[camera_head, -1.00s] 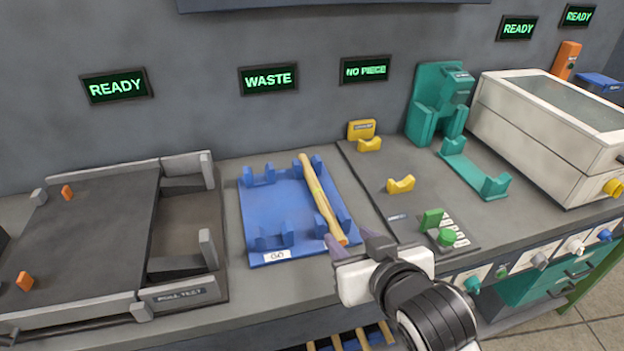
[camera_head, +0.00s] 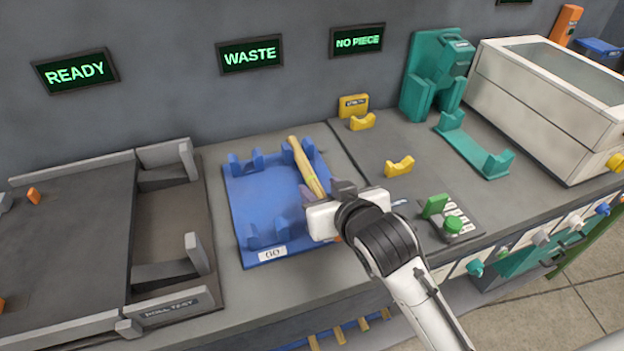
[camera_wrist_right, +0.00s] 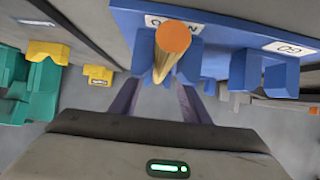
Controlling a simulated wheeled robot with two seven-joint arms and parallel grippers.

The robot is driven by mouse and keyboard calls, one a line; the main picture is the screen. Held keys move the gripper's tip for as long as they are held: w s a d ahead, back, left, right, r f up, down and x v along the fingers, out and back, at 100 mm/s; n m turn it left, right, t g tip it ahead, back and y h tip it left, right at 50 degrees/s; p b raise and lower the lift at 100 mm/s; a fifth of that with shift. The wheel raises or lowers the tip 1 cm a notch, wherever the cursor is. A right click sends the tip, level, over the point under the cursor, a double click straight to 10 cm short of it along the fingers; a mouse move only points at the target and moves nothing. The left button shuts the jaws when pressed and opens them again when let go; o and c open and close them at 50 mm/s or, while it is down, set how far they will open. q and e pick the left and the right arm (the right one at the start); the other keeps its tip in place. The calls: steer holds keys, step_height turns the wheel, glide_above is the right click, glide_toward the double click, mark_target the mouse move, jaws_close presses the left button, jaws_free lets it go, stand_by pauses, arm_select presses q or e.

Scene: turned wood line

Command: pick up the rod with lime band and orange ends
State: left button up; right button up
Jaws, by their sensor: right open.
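The light wooden rod (camera_head: 306,165) lies in the cradles on the right side of the blue rack (camera_head: 265,195). Its near part is hidden behind my right gripper in the head view; a little lime shows close to the fingers. In the right wrist view the rod (camera_wrist_right: 163,66) points toward the camera with its orange end (camera_wrist_right: 173,36) showing. My right gripper (camera_head: 325,191) is open over the rod, with one dark finger to each side of it. Its fingers also show in the wrist view (camera_wrist_right: 158,98), apart from each other. My left gripper is not in view.
A grey roll test tray (camera_head: 165,235) stands left of the rack. Yellow cradles (camera_head: 399,166), a green button (camera_head: 453,225), a teal fixture (camera_head: 430,80) and a white box (camera_head: 545,100) stand to the right. The rack's left part is empty.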

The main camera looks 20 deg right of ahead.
mark_target(315, 182)
steer(key=x, duration=0.4)
steer(key=shift+w+r, duration=0.1)
jaws_close()
